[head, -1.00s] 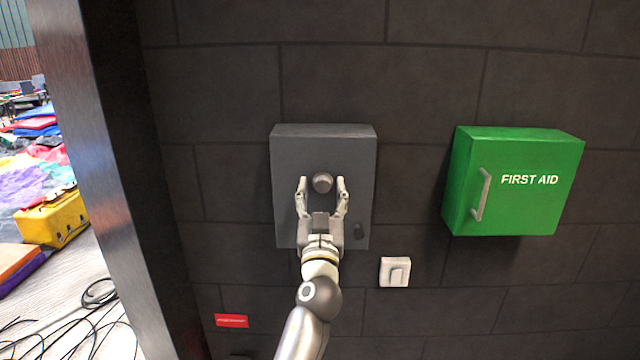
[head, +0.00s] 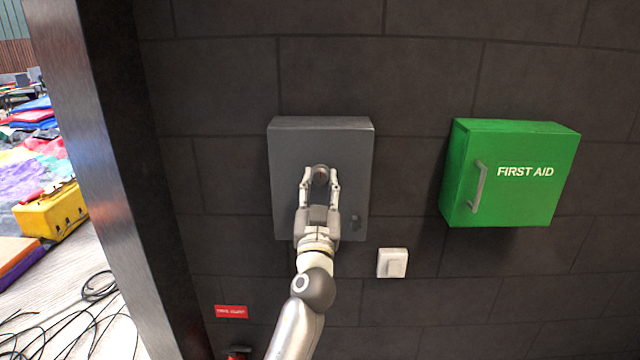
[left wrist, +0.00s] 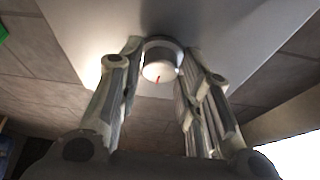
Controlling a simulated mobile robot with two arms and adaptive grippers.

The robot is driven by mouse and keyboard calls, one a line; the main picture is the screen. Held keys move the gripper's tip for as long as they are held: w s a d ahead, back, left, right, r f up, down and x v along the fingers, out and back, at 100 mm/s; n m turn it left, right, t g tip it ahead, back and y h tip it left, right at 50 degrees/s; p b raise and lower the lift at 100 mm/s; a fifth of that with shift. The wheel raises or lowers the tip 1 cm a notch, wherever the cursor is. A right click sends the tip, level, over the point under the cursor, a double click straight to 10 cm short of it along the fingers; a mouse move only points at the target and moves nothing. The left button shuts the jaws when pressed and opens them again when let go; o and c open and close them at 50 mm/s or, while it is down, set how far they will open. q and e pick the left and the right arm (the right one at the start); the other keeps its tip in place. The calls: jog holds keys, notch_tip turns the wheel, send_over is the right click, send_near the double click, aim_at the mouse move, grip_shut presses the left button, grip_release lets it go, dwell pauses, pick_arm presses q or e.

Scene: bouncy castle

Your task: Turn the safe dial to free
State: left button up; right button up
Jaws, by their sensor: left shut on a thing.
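The safe is a grey box (head: 290,160) fixed to the dark block wall. Its round dial (head: 320,170) is on the front, mostly hidden by my fingers in the head view. My left gripper (head: 320,175) is shut on the dial, one finger on each side. In the left wrist view the dial (left wrist: 158,70) shows a pale face with a short red mark, between the fingertips of the left gripper (left wrist: 158,75). I cannot read any label around the dial. A small dark knob or handle (head: 355,221) is at the safe's lower right. My right gripper is not in view.
A green first aid box (head: 520,175) juts from the wall at the right. A white switch (head: 392,263) and a red sign (head: 231,311) are below the safe. A post (head: 95,150) stands at the left, with cables (head: 85,310) on the floor beyond.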

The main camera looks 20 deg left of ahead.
pick_arm(q)
jog(key=shift+a+r+m+h+p, duration=0.15)
jog(key=shift+m+h+p, duration=0.4)
jog(key=shift+m, duration=0.55)
jog(key=m+h+p, duration=0.1)
jog(key=m+p, duration=0.1)
jog(key=m, duration=0.1)
jog(key=m+h+p, duration=0.2)
jog(key=m, duration=0.1)
jog(key=m+h+p, duration=0.1)
jog(key=m+p, duration=0.1)
jog(key=p, duration=0.1)
jog(key=shift+a+r+m+g, duration=0.2)
jog(key=shift+r+m+g, duration=0.1)
jog(key=shift+m, duration=0.1)
jog(key=shift+m+h+p, duration=0.3)
jog(key=shift+m+h, duration=0.05)
jog(key=shift+m, duration=0.25)
jog(key=m+g+h, duration=0.1)
jog(key=m, duration=0.2)
jog(key=shift+p, duration=0.35)
jog(key=m+g, duration=0.1)
jog(key=m, duration=0.1)
jog(key=m+g, duration=0.1)
jog(key=m, duration=0.2)
jog(key=shift+s+a+r+h, duration=0.1)
jog(key=shift+h, duration=0.2)
jog(key=shift+m, duration=0.5)
jog(key=o, duration=1)
